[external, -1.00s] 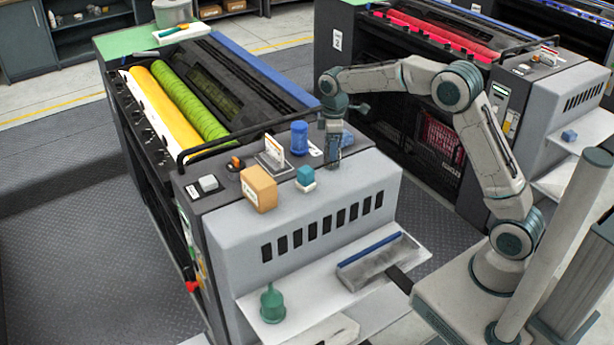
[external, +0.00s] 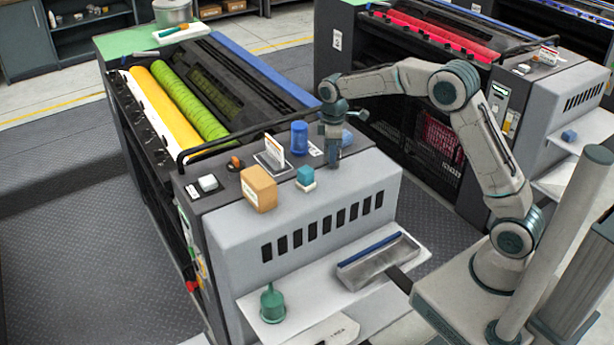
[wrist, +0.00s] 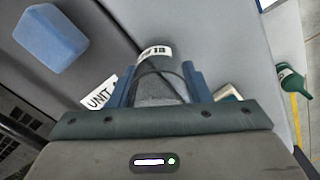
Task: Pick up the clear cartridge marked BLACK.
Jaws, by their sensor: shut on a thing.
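The clear cartridge (wrist: 158,82) is a translucent grey cylinder with a white label reading "BLA…", the rest cut off from sight. It sits between the two blue fingers of my gripper (wrist: 158,92) in the wrist view, and the fingers are shut on it. In the external view my gripper (external: 332,160) points down at the right end of the press top, and the cartridge is hard to make out there. I cannot tell whether its base is touching the surface.
A blue cylinder (external: 299,138), a card holder (external: 272,158), a cardboard box (external: 259,188) and a teal-and-white block (external: 305,178) stand left of my gripper. A blue block (wrist: 51,36) lies close by.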

